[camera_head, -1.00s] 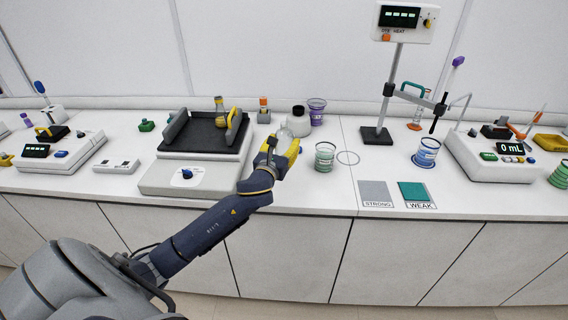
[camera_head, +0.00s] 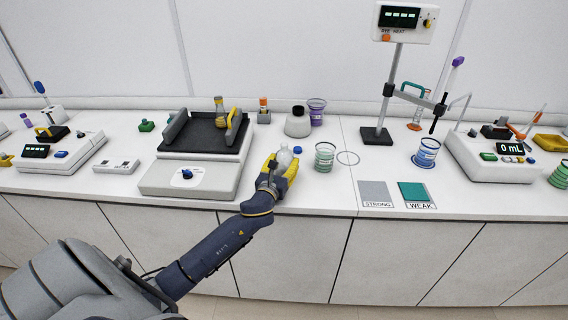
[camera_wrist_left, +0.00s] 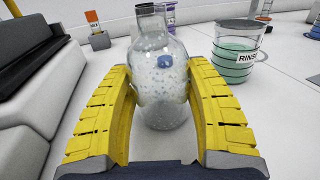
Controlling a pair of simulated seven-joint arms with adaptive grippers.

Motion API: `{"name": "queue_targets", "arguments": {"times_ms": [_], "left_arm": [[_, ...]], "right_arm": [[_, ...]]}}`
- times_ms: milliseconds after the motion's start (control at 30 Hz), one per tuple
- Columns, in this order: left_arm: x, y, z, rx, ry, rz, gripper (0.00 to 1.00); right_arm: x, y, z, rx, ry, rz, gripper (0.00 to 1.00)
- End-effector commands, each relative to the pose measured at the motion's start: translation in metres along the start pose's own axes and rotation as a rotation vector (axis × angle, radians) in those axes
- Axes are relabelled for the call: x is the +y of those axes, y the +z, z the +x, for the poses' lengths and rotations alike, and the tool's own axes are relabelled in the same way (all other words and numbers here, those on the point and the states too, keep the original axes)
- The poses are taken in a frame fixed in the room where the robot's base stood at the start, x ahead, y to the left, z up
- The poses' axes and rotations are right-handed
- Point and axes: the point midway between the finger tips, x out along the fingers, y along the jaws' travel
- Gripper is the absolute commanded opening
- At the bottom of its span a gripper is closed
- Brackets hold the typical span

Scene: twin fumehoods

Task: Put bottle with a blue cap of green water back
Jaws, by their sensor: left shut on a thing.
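My left gripper (camera_head: 281,164) is shut on a clear glass bottle (camera_head: 284,158) near the bench's front edge. In the left wrist view the yellow fingers (camera_wrist_left: 163,110) stand on both sides of the bottle (camera_wrist_left: 165,85). It is upright, and its body looks pale and speckled, not clearly green. A small blue piece (camera_wrist_left: 152,62) shows at or through its glass; I cannot tell which. A small blue cap-like thing (camera_head: 297,149) lies on the bench just beyond the bottle. Whether the bottle touches the bench is unclear. My right gripper is not in view.
The RINSE beaker (camera_wrist_left: 238,50) with green liquid stands right of the bottle, also in the head view (camera_head: 324,157). An empty ring mark (camera_head: 348,158) is beside it.

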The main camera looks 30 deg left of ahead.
Motion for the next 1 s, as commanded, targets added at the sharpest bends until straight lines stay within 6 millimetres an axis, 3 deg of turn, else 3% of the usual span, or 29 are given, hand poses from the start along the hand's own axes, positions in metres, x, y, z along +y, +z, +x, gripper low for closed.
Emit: {"name": "queue_targets", "arguments": {"times_ms": [267, 300, 467, 767, 1000], "left_arm": [[0.0, -0.002, 0.0, 0.0, 0.0, 0.0, 0.16], [0.0, -0.003, 0.0, 0.0, 0.0, 0.0, 0.57], [0.0, -0.002, 0.0, 0.0, 0.0, 0.0, 0.75], [0.0, 0.001, 0.0, -0.001, 0.0, 0.0, 0.75], [0.0, 0.0, -0.029, 0.001, -0.002, 0.001, 0.75]], "right_arm": [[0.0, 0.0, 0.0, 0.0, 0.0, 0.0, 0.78], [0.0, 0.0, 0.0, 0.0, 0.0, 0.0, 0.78], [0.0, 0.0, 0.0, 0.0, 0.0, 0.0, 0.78], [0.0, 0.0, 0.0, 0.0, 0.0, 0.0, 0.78], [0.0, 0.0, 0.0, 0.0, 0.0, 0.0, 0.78]]}}
